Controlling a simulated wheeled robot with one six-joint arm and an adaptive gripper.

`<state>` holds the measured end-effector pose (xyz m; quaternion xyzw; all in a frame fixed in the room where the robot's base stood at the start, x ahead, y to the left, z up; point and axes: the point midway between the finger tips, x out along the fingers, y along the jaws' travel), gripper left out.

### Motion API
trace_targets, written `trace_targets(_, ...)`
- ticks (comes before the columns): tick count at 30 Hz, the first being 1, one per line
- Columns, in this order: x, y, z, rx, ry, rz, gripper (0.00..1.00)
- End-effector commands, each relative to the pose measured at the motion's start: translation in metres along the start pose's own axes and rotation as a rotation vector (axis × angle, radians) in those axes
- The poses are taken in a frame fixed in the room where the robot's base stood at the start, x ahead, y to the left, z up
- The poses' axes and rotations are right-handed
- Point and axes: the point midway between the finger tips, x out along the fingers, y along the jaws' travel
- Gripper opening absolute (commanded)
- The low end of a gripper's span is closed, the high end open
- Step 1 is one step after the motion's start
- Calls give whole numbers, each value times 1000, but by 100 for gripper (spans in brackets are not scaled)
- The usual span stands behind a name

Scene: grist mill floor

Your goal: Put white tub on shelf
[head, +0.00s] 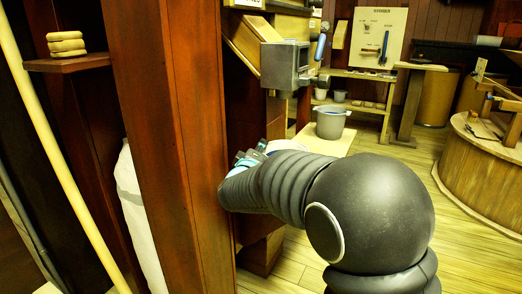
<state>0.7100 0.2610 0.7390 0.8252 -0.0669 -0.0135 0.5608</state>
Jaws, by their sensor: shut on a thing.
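My gripper (250,158), with teal parts, is at the far end of my dark arm, beside the right edge of a wooden post. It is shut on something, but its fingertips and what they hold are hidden. A pale round rim with a bluish inside (287,146) shows just behind my arm, at the near end of a light bench. Its lower part is covered, so I cannot tell whether it is the white tub. A small wooden shelf (85,63) is at the upper left with a stack of tan rounds (67,43). Another shelf (362,74) is at the back.
The thick wooden post (165,150) stands close on the left. A pale pole (50,150) leans left of it, near a white sack (138,220). A grey bucket (331,124) stands on the light bench. A round wooden vat (485,165) is at right. The plank floor (410,165) between is clear.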

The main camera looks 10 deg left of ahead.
Motion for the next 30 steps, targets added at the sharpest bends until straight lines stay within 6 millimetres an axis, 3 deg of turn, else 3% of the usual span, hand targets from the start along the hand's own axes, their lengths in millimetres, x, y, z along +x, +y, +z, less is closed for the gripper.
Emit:
trace_targets(5, 0, 0, 0, 0, 0, 0, 0)
trace_targets(6, 0, -1, 0, 0, 0, 0, 18)
trace_targets(9, 0, 0, 0, 0, 0, 0, 41)
trace_targets(20, -2, 1, -1, 0, 1, 0, 41)
trace_targets(26, -27, 2, -1, 0, 3, -1, 41)
trace_targets(30, -55, 1, -2, 0, 4, -2, 41)
